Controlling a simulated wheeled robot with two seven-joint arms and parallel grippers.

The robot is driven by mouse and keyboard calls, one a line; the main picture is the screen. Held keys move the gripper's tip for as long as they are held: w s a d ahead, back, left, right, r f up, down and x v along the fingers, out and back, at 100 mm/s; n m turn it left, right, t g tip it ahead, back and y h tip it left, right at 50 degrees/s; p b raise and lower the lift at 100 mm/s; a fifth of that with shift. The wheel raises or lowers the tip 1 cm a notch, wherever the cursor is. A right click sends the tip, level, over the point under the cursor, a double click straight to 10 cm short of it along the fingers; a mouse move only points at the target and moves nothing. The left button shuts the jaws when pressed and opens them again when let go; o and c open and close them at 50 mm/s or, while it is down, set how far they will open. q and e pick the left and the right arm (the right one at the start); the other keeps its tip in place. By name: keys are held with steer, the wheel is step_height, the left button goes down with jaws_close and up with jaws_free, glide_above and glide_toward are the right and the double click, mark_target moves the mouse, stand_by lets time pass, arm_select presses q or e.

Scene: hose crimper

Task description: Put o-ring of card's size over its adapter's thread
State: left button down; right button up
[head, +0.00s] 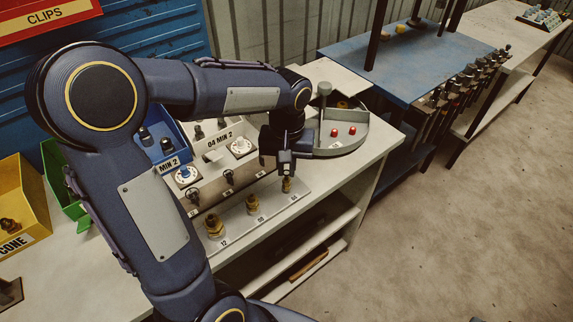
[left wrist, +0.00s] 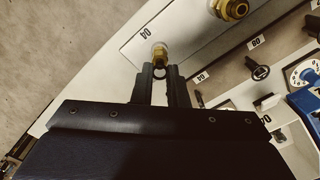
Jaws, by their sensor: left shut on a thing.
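My left gripper (head: 287,172) points down over the smallest brass adapter (head: 287,185) at the right end of the pale plate. In the left wrist view my left gripper (left wrist: 162,74) is shut on a small dark o-ring (left wrist: 159,72), held between the fingertips. The brass adapter (left wrist: 160,53) marked 04 is right by the ring; whether the ring is around its thread I cannot tell. The 08 adapter (head: 252,204) and the 12 adapter (head: 213,226) stand upright to the left on the plate. I cannot make out a size card for certain. My right gripper is not in view.
Behind the adapters is a strip with upright pegs (head: 228,177), some carrying dark rings. The bench's front edge is close to the plate.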

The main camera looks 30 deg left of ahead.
arm_select(q)
steer(key=shift+f+b, duration=0.7)
steer(key=shift+f, duration=0.25)
steer(key=c, duration=1.4)
jaws_free()
steer(key=shift+r, duration=0.1)
steer(key=shift+o, duration=0.2)
steer(key=shift+r, duration=0.1)
step_height(320, 180, up, 8)
steer(key=shift+f, duration=0.2)
